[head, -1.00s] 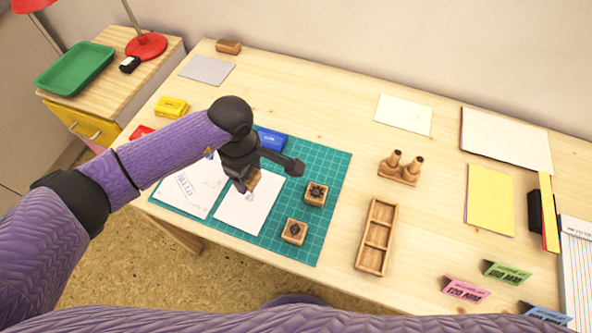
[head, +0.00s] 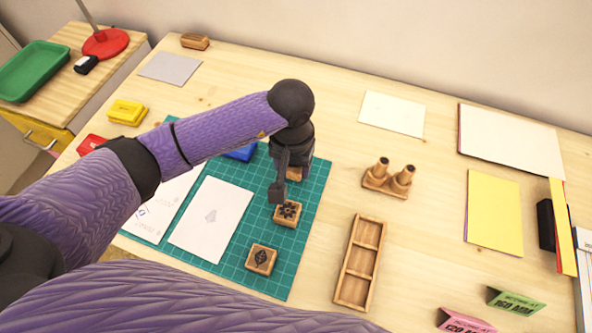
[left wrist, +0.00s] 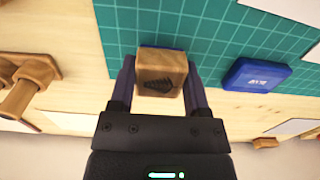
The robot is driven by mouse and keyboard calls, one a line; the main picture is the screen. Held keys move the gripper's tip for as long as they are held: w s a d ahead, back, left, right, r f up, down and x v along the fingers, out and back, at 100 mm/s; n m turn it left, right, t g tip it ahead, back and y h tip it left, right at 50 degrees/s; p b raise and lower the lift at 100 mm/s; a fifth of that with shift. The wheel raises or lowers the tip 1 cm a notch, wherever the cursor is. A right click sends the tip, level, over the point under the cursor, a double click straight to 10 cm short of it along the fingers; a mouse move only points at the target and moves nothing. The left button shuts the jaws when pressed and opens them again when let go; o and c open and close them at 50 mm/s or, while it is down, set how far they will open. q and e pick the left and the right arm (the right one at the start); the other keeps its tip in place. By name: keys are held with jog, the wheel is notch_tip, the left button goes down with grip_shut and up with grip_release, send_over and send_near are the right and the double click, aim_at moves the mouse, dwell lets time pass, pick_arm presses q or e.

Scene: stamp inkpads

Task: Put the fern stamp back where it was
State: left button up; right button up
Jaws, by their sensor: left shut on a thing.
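My left gripper (head: 281,183) is above the right part of the green cutting mat (head: 290,270), beyond two stamps. It is shut on a small wooden block stamp, the fern stamp (left wrist: 160,75), whose dark leaf-like mark shows between the fingers in the left wrist view. In the head view the gripper mostly hides this stamp (head: 294,173). A flower-marked stamp (head: 288,213) and a diamond-marked stamp (head: 261,259) lie on the mat. A wooden tray (head: 337,280) with three compartments stands right of the mat, empty. My right gripper is out of view.
A blue inkpad (head: 240,153) is partly behind my arm. A wooden holder with two upright pegs (head: 388,179) stands beyond the tray. Bare table lies between mat and holder.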

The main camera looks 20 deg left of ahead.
pick_arm(q)
notch_tip(320, 180, down, 2)
jog(key=shift+f, duration=0.25)
jog(key=shift+r, duration=0.1)
